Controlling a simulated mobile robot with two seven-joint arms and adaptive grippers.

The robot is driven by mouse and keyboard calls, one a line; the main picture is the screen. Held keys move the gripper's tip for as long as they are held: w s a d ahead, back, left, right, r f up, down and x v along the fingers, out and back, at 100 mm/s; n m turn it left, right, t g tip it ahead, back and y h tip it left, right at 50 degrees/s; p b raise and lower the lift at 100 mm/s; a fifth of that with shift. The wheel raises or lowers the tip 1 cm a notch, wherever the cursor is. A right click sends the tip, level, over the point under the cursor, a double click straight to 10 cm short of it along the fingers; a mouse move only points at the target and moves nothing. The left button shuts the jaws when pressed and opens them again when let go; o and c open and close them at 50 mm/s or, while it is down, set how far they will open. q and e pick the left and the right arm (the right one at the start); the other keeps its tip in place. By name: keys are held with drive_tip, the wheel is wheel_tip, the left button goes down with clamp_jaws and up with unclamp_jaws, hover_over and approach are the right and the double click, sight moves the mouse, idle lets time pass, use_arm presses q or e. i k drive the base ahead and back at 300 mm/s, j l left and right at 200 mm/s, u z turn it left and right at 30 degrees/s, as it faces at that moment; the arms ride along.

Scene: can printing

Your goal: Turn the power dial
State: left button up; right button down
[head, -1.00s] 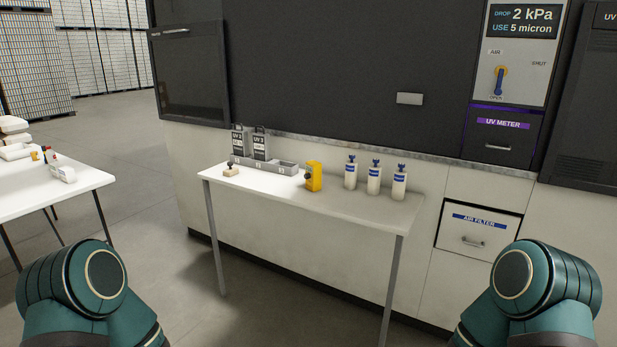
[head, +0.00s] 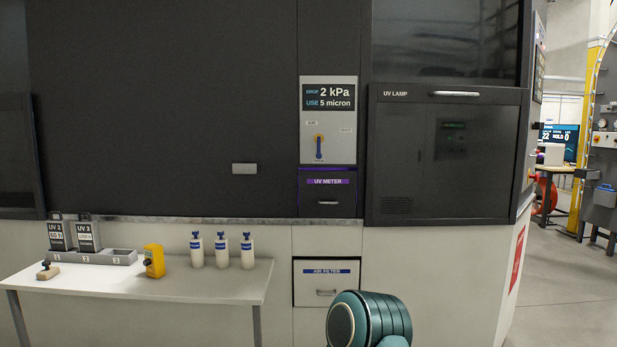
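I cannot make out a part clearly marked as a power dial. A dark cabinet labelled UV LAMP (head: 448,185) stands right of centre with its front closed. A small dark control panel (head: 451,138) with a faint green display shows on it, too dim to tell its controls. To its left, a grey panel (head: 342,140) carries a blue-and-yellow lever pointing down, under a display reading 2 kPa and 5 micron. Neither gripper is in view. Only a teal link of my arm shows at the bottom.
A white table (head: 200,285) at lower left holds a tray (head: 110,257) with UV cards, a yellow device (head: 153,262) and three white bottles (head: 222,251). UV METER (head: 328,202) and AIR FILTER (head: 322,290) drawers are shut. Open floor lies at right.

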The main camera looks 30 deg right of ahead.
sight(535, 125)
drive_tip(key=z, duration=2.2)
drive_tip(key=i+l, duration=0.2)
drive_tip(key=i, duration=0.25)
drive_tip(key=i+l+u, duration=0.1)
drive_tip(key=i+l, duration=0.15)
drive_tip(key=i, duration=0.25)
drive_tip(key=i+l, duration=0.25)
drive_tip(key=i, duration=0.2)
drive_tip(key=i+l+u, duration=0.1)
drive_tip(key=i+l, duration=0.15)
drive_tip(key=i, duration=0.2)
drive_tip(key=i+z, duration=0.15)
drive_tip(key=z, duration=0.6)
drive_tip(key=i, duration=2.9)
drive_tip(key=l, duration=0.1)
